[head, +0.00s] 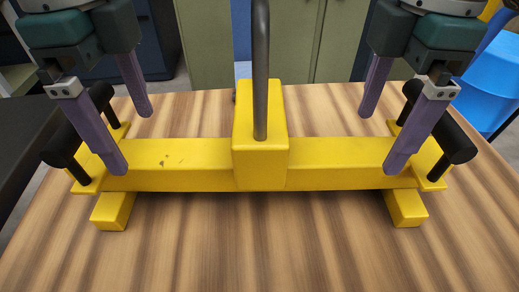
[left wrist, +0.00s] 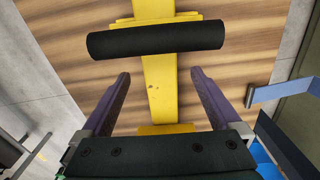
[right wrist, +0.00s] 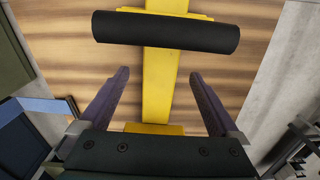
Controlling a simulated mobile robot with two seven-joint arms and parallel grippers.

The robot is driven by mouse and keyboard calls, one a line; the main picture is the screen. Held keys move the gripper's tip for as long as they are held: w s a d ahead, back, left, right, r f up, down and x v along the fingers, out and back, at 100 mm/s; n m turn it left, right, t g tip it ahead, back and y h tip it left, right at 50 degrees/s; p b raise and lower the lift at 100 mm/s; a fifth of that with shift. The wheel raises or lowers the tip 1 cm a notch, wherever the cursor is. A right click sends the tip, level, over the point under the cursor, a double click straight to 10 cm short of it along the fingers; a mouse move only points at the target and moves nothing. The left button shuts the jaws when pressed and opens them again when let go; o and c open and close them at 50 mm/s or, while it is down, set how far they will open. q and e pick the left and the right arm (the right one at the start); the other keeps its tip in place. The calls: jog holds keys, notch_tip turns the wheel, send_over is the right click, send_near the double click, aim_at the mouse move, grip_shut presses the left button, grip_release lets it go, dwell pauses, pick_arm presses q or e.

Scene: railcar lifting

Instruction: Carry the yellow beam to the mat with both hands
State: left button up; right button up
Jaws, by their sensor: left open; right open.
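The yellow beam (head: 180,165) lies across the wooden table, with a raised block and a grey upright rod (head: 260,70) at its middle. It has a black handle at each end: the left handle (head: 80,126) and the right handle (head: 440,122). My left gripper (head: 132,138) is open above the beam's left part, just inboard of the left handle. In the left wrist view the handle (left wrist: 155,40) lies ahead of the spread purple fingers. My right gripper (head: 382,138) is open above the beam's right part, and its handle (right wrist: 165,32) lies ahead of the fingers. Neither holds anything. No mat is visible.
The wooden table (head: 255,240) is bare in front of the beam. Green cabinets (head: 290,45) stand behind it. A blue bin (head: 492,85) is at the right edge and a dark surface (head: 30,140) at the left.

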aim_at(151, 172)
pick_arm(q)
notch_tip(151, 172, down, 9)
jog(key=shift+f, duration=0.1)
pick_arm(e)
notch_tip(151, 172, down, 9)
jog(key=shift+f, duration=0.1)
pick_arm(q)
jog(key=shift+c, duration=0.4)
pick_arm(e)
jog(key=shift+c, duration=0.4)
pick_arm(q)
grip_shut()
pick_arm(e)
grip_shut()
jog(key=shift+r, duration=0.2)
pick_arm(q)
jog(key=shift+s+r, duration=0.1)
jog(key=shift+r, duration=0.15)
